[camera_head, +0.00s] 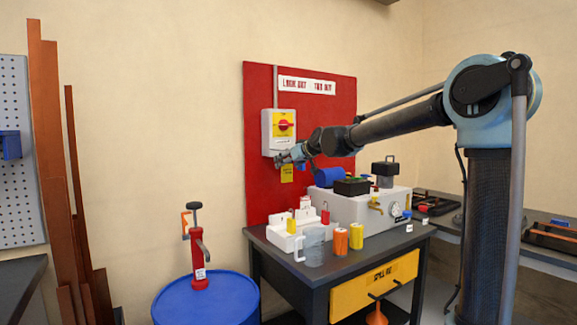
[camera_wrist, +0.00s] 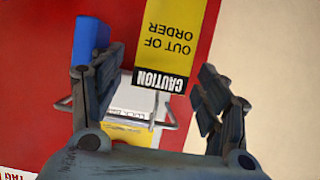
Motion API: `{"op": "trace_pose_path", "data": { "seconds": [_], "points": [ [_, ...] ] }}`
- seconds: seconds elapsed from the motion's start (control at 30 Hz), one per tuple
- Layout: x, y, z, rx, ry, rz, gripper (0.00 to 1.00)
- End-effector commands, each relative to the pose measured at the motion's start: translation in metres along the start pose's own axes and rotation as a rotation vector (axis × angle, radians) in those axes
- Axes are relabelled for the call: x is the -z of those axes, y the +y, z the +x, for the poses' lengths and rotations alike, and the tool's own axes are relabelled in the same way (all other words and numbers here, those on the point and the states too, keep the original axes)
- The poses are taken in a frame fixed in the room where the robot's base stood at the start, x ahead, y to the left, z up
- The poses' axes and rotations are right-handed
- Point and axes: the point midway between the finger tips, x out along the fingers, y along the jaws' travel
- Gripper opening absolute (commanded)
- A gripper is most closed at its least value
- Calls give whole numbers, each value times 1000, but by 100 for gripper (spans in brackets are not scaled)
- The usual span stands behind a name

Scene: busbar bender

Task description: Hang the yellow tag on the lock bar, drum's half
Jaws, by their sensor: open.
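The yellow tag (camera_wrist: 176,38), with a black CAUTION band and the words OUT OF ORDER, appears upside down in the wrist view. Its banded end is at the grey wire lock bar (camera_wrist: 168,118), toward the bar's right half there; whether it is looped over the bar I cannot tell. In the head view the tag (camera_head: 287,173) is upright just below the switch box (camera_head: 280,131). My gripper (camera_wrist: 160,97) is open, its fingers either side of the tag's banded end and apart from it. In the head view my gripper (camera_head: 281,160) is at the box's underside.
A blue block (camera_wrist: 91,40) sits by the left finger in the wrist view. The red board (camera_head: 330,110) is close behind. Below stand a bench with a white tray (camera_head: 283,240), a clear jug (camera_head: 314,250), and the blue drum (camera_head: 205,300) with a red pump.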

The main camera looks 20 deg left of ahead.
Motion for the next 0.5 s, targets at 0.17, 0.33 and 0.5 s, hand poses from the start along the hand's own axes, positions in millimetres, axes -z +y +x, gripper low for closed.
{"op": "trace_pose_path", "data": {
  "seconds": [0.17,0.33,0.5],
  "points": [
    [-1,0,-24,0,0,2,68],
    [-1,0,-50,0,0,0,68],
    [-1,1,-76,0,0,1,68]
  ]
}}
